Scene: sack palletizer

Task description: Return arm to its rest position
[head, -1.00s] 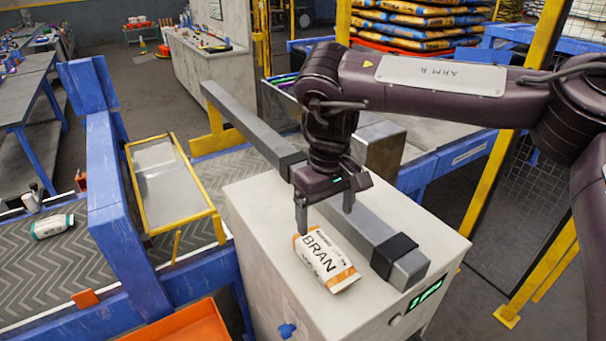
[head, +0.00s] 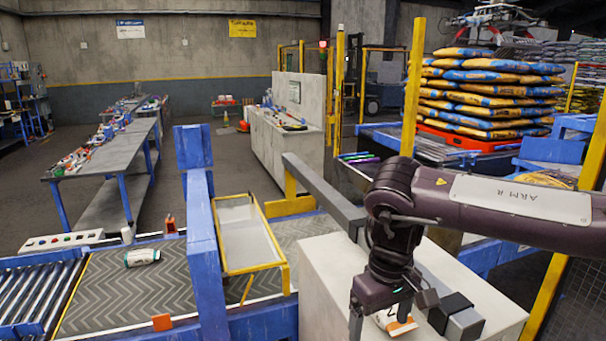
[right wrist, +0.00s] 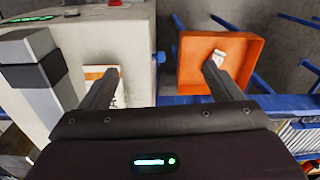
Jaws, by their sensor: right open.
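My right gripper (head: 381,318) is at the bottom of the head view, over the white cabinet (head: 328,270). Its two fingers are spread apart with nothing between them in the right wrist view (right wrist: 160,68). A white and orange sack (head: 399,324) lies on the cabinet top, partly hidden by the gripper in the head view. In the right wrist view the sack (right wrist: 92,73) shows behind the left-hand finger; I cannot tell whether they touch. My left gripper is in neither view.
A grey beam (head: 318,188) with a black-banded end crosses the cabinet top close to my gripper. An orange bin (right wrist: 245,68) is beside the cabinet. A yellow post (head: 413,85) rises behind my arm.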

